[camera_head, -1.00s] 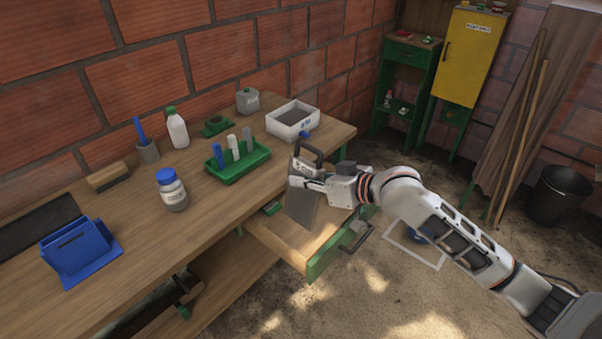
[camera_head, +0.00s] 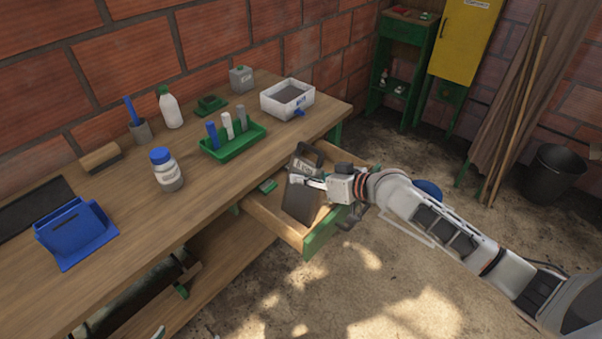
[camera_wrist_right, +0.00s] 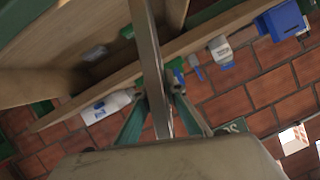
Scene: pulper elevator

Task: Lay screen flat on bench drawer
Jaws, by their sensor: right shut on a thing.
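The screen (camera_head: 299,203) is a dark grey flat plate with a black handle at its top and a pale label. My right gripper (camera_head: 312,182) is shut on it near its upper part, below the handle. The plate stands steeply tilted, not flat, over the open wooden drawer (camera_head: 263,213) with a green front (camera_head: 322,232). Whether its lower edge touches the drawer floor I cannot tell. In the right wrist view the screen (camera_wrist_right: 147,50) shows nearly edge-on between the fingers (camera_wrist_right: 158,104). My left gripper does not show.
A small green item (camera_head: 268,186) lies in the drawer's back part. On the bench (camera_head: 110,215) stand a green rack (camera_head: 233,143), a white bin (camera_head: 287,99), a blue-capped jar (camera_head: 166,170) and a blue holder (camera_head: 76,234). Open floor lies before the drawer.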

